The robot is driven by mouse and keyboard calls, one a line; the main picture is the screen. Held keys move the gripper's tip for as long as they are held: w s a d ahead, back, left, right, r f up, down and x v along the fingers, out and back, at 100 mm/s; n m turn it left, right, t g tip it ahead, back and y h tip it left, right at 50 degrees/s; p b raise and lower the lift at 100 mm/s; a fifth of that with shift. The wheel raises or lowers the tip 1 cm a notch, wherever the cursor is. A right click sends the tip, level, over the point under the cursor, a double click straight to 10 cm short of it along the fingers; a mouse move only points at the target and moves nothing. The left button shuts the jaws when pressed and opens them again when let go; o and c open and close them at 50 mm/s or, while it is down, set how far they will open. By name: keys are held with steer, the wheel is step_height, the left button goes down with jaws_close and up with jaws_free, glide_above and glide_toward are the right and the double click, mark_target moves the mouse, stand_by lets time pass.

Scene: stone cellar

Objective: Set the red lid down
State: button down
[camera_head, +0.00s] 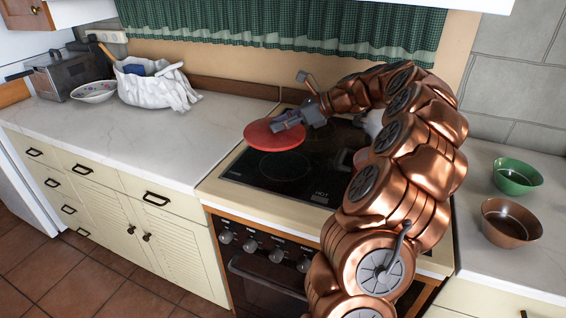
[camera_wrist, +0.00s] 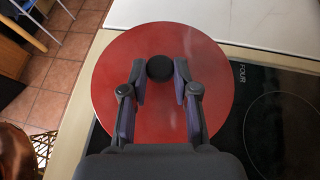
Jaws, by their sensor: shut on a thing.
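The red lid (camera_head: 262,136) is a flat round disc over the left part of the black stove top (camera_head: 265,180) in the head view. In the wrist view the red lid (camera_wrist: 110,70) fills the middle, with a round black knob (camera_wrist: 160,68) at its centre. My gripper (camera_head: 278,124) is above the lid, and its fingers (camera_wrist: 159,88) are shut on the lid by its knob. The lid looks level and seems to be above the stove top; the exact gap cannot be told. My arm hides the right part of the stove.
A white marble counter (camera_head: 150,135) lies left of the stove, mostly clear. A white bag (camera_head: 150,85), a patterned bowl (camera_head: 94,92) and a toaster (camera_head: 70,75) stand at its back. A green bowl (camera_head: 517,174) and a brown bowl (camera_head: 511,224) stand on the right counter.

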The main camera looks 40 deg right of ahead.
step_height(320, 180, down, 9)
steer(key=shift+f, duration=0.1)
stand_by(0.4)
steer(key=shift+f+p, duration=0.1)
steer(key=shift+p, duration=0.2)
steer(key=c, duration=0.9)
jaws_free()
